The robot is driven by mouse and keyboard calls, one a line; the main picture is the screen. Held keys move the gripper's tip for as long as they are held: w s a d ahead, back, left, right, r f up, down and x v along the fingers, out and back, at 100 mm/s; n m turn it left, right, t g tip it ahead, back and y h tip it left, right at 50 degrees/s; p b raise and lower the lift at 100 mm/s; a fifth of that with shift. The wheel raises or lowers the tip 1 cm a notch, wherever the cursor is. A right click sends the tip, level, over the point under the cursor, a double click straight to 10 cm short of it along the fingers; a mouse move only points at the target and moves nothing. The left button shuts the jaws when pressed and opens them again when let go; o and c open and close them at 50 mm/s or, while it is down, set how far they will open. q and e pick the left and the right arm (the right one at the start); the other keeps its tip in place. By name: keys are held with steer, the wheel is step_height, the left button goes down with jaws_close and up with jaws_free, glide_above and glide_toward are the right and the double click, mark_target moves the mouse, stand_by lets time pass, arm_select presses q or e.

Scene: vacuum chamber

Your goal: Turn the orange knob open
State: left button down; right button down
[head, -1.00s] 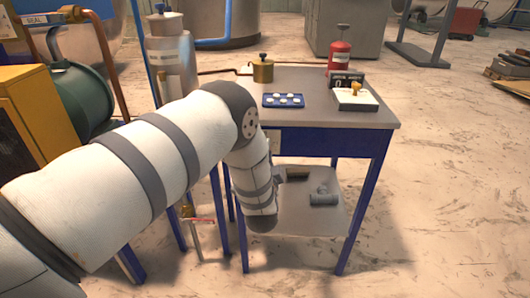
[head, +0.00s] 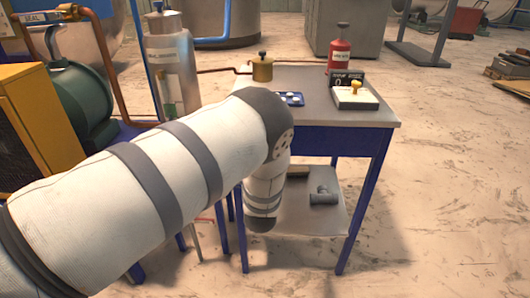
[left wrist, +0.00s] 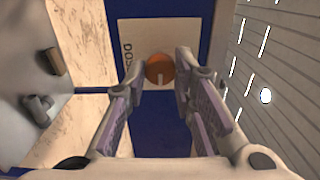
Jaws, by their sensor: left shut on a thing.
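The orange knob (left wrist: 160,66) shows in the left wrist view as a round disc with a pale mark on its lower part. It sits on a light plate (left wrist: 190,38) with dark lettering, partly cut off, fixed to a dark blue panel (left wrist: 160,132). My left gripper (left wrist: 159,74) has one fingertip on each side of the knob and is shut on it. In the head view my left arm hides the knob, its plate and the gripper. My right gripper is in neither view.
In the head view, the blue-framed table (head: 325,106) carries a brass container (head: 262,70), a blue tray (head: 292,99), a box with a yellow handle (head: 355,100) and a red bottle (head: 339,50). A grey fitting (head: 323,197) lies on the lower shelf.

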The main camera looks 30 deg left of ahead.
arm_select(q)
steer(key=shift+a+r, duration=0.1)
steer(key=c, duration=1.3)
jaws_free()
steer(key=v, duration=1.2)
